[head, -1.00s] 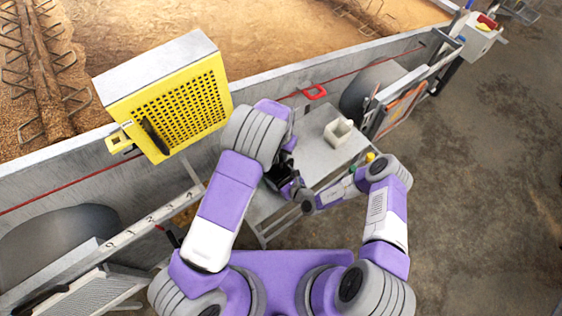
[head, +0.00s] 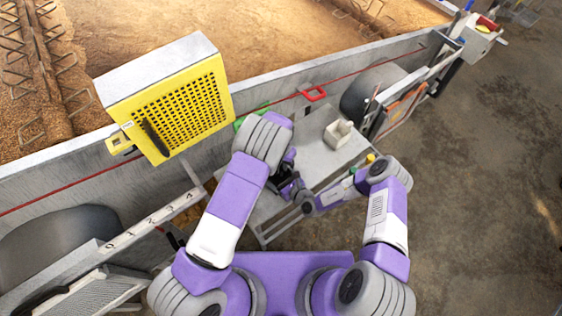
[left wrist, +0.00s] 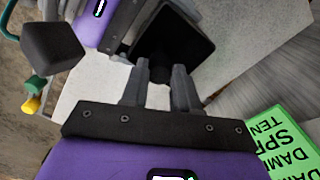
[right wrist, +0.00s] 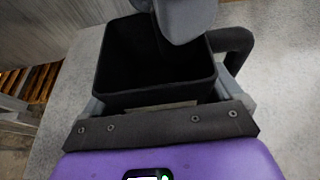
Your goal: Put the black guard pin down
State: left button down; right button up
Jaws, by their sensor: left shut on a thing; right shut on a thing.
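My left gripper (left wrist: 160,72) is shut over the table, its fingertips against something dark. What it holds is hard to make out, and I cannot single out the black guard pin for sure. My right gripper (right wrist: 155,98) is shut on a black, square, open-topped box (right wrist: 115,62) with a curved black handle on its right side. This box seems to be the dark square (left wrist: 175,42) beyond the left fingertips. In the head view, my left gripper (head: 292,188) is partly hidden behind my left arm, close to the right one.
The grey table (head: 316,148) carries a white open box (head: 340,134) at its back right. A yellow perforated guard (head: 175,105) with a black handle (head: 155,137) stands left of my left arm. A green sign (left wrist: 285,140) shows at lower right. Green and yellow knobs (left wrist: 36,93) stand at the left.

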pick_arm(q)
jog(key=shift+f, duration=0.2)
jog(key=c, duration=0.8)
grip_release()
jog(key=shift+c, duration=0.2)
notch_tip(320, 180, up, 13)
pick_arm(e)
jog(key=o, duration=0.8)
jog(key=shift+c, duration=0.2)
